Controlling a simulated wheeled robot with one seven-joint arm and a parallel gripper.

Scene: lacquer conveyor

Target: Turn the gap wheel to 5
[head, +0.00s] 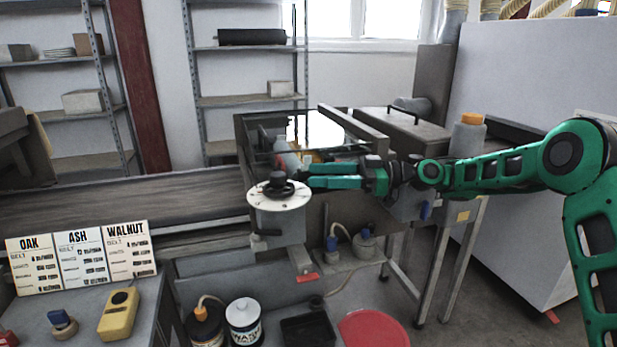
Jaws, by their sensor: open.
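The gap wheel (276,187) is a dark hand wheel with a black knob, on top of a round white dial plate (261,204) on the front of the lacquer machine. The dial's marks are too small to read, so I cannot tell its setting. My gripper (309,176) comes in from the right, its green fingers pointing left at the wheel's right edge. It is open with nothing visibly between the fingers. I cannot tell whether the fingertips touch the wheel.
The conveyor belt (120,203) runs left from the machine. Cards for oak, ash and walnut (82,258) stand on a side table with a yellow device (119,314). A small lever with a red end (307,277) sticks out below the dial. Bottles, a black tray and a red lid (372,329) lie low in front.

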